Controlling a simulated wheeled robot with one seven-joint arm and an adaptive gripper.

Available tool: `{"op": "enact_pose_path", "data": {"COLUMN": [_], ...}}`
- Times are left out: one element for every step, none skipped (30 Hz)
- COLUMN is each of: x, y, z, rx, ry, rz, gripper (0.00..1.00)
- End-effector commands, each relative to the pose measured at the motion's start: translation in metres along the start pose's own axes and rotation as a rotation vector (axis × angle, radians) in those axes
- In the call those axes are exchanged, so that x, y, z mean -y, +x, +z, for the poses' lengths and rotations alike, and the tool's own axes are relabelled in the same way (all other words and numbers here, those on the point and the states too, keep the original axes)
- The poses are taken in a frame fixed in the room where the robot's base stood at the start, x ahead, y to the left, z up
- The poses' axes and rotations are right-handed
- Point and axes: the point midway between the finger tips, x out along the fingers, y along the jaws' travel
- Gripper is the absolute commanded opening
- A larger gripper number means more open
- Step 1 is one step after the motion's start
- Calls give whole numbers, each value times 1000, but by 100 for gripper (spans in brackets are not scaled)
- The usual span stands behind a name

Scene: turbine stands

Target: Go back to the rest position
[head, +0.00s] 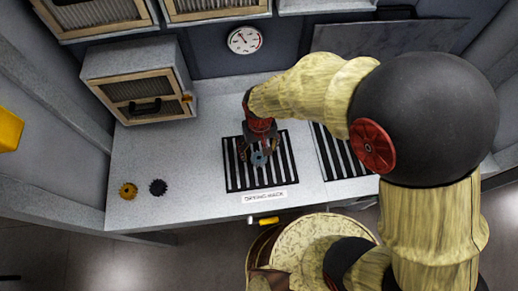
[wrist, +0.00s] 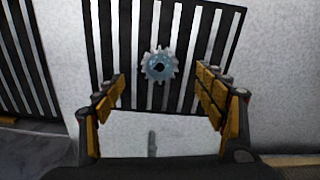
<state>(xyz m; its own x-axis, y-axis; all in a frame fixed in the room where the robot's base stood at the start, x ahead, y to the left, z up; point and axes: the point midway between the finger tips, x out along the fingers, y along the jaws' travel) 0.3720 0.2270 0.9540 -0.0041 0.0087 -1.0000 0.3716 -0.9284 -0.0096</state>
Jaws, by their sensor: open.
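My gripper (head: 258,150) is over the left striped drying rack (head: 234,176) on the counter in the head view. In the wrist view my gripper (wrist: 160,105) shows its two yellow-padded fingers spread wide with nothing between them. A blue-grey toothed gear (wrist: 159,66) lies on the rack's dark bars, ahead of the fingertips and apart from them. The same gear (head: 259,159) shows just below my gripper in the head view, partly hidden by it.
A yellow gear (head: 128,191) and a black gear (head: 158,187) lie on the counter's left. A box with a framed door (head: 148,97) stands behind them. A second striped rack (head: 338,155) is at right, partly behind my arm. A gauge (head: 244,40) is on the back wall.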

Motion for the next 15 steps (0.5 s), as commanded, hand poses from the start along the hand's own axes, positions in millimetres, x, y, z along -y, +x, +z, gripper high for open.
{"op": "enact_pose_path", "data": {"x": [0,0,0,0,0,0,0,0,0,0,0,0,0,0,0], "y": [-6,-8,-11,-13,-15,-17,-17,-18,-18,-17,-17,-17,-17,-17,-16], "z": [0,0,0,0,0,0,0,0,0,0,0,0,0,0,0], "rx": [0,0,0,0,0,0,0,0,0,0,0,0,0,0,0], "ry": [0,0,0,0,0,0,0,0,0,0,0,0,0,0,0], "rz": [0,0,0,0,0,0,0,0,0,0,0,0,0,0,0], "gripper": [71,71,71,71,71,71,71,71,71,71,71,71,71,71,71]}}
